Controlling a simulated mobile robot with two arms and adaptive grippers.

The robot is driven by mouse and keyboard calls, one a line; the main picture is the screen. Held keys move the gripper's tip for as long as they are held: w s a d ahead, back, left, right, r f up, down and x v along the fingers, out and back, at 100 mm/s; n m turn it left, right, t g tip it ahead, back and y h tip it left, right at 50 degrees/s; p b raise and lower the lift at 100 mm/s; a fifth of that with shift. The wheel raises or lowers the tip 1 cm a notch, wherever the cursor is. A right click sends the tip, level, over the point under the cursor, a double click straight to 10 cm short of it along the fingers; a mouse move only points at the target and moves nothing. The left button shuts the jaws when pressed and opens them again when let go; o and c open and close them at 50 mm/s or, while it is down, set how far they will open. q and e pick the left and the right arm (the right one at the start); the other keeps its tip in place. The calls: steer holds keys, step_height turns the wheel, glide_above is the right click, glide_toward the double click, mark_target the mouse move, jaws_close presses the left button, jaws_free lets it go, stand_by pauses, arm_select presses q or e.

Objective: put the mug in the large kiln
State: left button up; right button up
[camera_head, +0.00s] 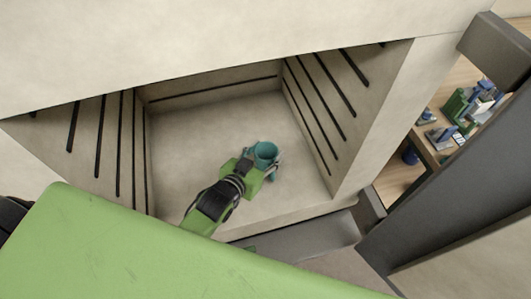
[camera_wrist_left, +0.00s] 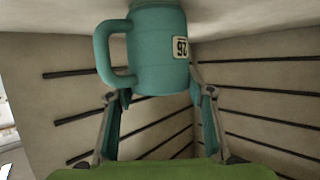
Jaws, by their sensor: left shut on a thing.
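The teal mug (camera_head: 265,154) is inside the large kiln, over the pale kiln floor (camera_head: 190,140). My left gripper (camera_head: 262,168) reaches in through the opening and is shut on the mug. In the left wrist view the mug (camera_wrist_left: 155,55) shows its handle on the left and a white number label on its side. The left gripper's fingers (camera_wrist_left: 158,95) lie on either side of it, and part of the mug is cut off by the top edge. Whether the mug touches the floor is not clear. My right gripper is not in view.
The kiln's side walls (camera_head: 325,95) carry dark slots, and its front edge (camera_head: 290,212) lies below the arm. Free floor surrounds the mug. At the right, a dark frame (camera_head: 445,235) stands before a wooden table (camera_head: 445,150) with green and blue objects.

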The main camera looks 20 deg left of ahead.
arm_select(q)
steer(key=o, duration=1.4)
steer(key=shift+c, duration=0.2)
steer(key=shift+s, duration=0.1)
steer(key=b+v, duration=0.1)
steer(key=v, duration=1)
steer(key=shift+s+r, duration=0.25)
steer(key=shift+s, duration=0.1)
steer(key=shift+a, duration=0.1)
